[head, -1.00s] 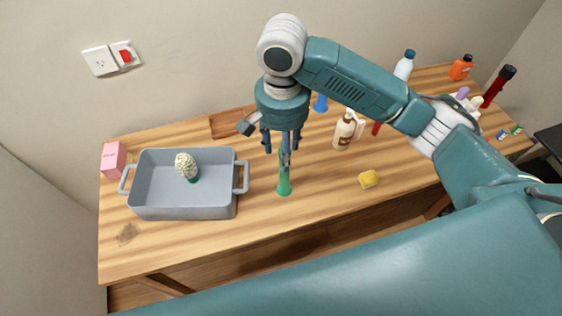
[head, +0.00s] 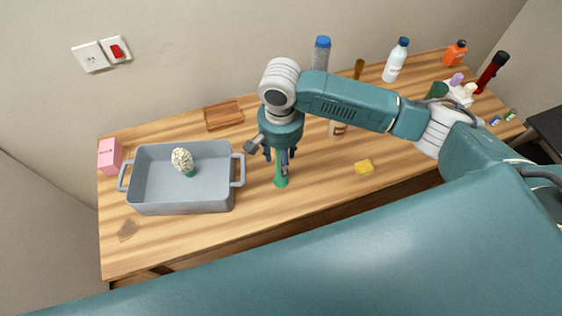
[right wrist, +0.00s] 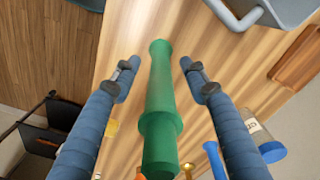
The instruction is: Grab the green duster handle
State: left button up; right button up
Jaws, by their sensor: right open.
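The green duster handle (head: 281,178) stands on the wooden table just right of the grey bin, its upper part hidden by my gripper in the head view. In the right wrist view the green handle (right wrist: 160,95) runs between the two fingers, with a gap on both sides. My right gripper (head: 282,158) points down over the handle. It also shows in the right wrist view (right wrist: 157,72), open, with its blue fingers on either side of the handle and nothing gripped. My left gripper is not in view.
The grey bin (head: 185,207) holds a cream-headed item with a green base (head: 184,162). A wooden tray (head: 223,115) lies behind. A yellow sponge (head: 364,166) lies to the right. Several bottles stand at the back, including a blue-capped one (head: 396,60). The front table strip is clear.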

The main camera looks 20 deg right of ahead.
jog(key=shift+w+f, duration=0.1)
jog(key=shift+f, duration=0.35)
grip_shut()
jog(key=shift+r, duration=0.2)
